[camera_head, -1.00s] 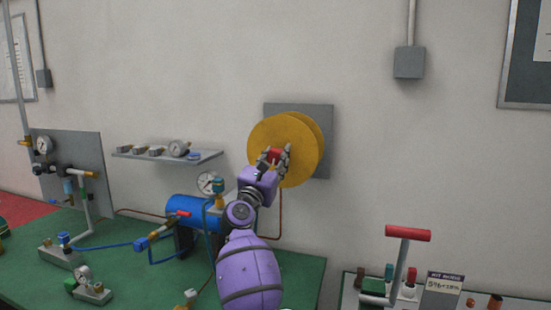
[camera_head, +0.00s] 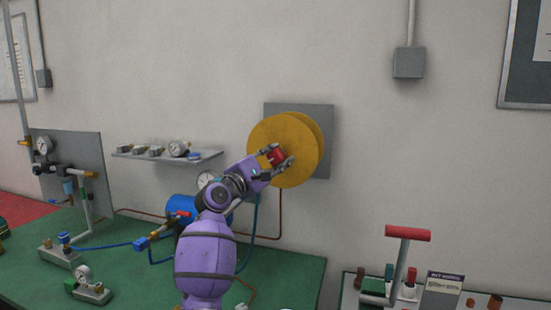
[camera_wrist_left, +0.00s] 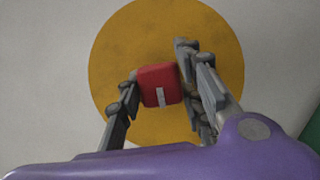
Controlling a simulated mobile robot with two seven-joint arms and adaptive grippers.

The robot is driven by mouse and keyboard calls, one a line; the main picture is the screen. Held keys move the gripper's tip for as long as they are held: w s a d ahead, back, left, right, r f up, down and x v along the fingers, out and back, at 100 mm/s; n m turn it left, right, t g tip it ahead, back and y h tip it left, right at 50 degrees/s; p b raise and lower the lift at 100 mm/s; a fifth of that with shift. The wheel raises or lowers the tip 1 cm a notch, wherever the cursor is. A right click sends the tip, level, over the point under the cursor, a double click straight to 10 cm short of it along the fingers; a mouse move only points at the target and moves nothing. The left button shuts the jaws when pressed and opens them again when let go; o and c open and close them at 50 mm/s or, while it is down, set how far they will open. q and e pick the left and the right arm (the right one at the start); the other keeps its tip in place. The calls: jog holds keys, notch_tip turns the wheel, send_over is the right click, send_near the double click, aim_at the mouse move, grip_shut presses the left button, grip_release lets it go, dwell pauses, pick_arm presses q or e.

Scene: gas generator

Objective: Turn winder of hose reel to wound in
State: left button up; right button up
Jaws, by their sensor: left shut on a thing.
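The hose reel (camera_head: 302,168) is a yellow disc on a grey wall plate (camera_head: 322,115), in the middle of the head view. Its winder (camera_head: 276,157) is a red knob on the front of the disc. In the left wrist view the red winder (camera_wrist_left: 158,85) stands in front of the yellow disc (camera_wrist_left: 140,35). My left gripper (camera_head: 276,159) reaches up from the lower left, with its fingers on either side of the winder, shut on it. The fingers also show in the left wrist view (camera_wrist_left: 160,88). My right gripper is not in view.
A green bench (camera_head: 130,270) with a blue tank (camera_head: 182,209), gauges and hoses lies below. A shelf (camera_head: 166,155) with fittings is on the wall to the left. A red-handled lever (camera_head: 407,233) stands at the lower right.

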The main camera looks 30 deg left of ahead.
pick_arm(q)
jog(key=m+g, duration=0.1)
jog(key=m, duration=0.2)
jog(key=m+g, duration=0.1)
jog(key=m, duration=0.2)
jog(key=shift+m+h, duration=0.3)
jog(key=shift+m, duration=0.1)
jog(key=m+g+y, duration=0.1)
jog(key=m+g, duration=0.1)
jog(key=m, duration=0.3)
jog(key=m+g+y, duration=0.1)
jog(key=m, duration=0.1)
jog(key=m+g+y, duration=0.1)
jog(key=m, duration=0.2)
jog(key=shift+y, duration=0.3)
jog(key=m+g+y, duration=0.1)
jog(key=m+y, duration=0.1)
jog(key=m, duration=0.1)
jog(key=shift+m, duration=0.3)
jog(key=o, duration=1.2)
jog(key=shift+c, duration=0.2)
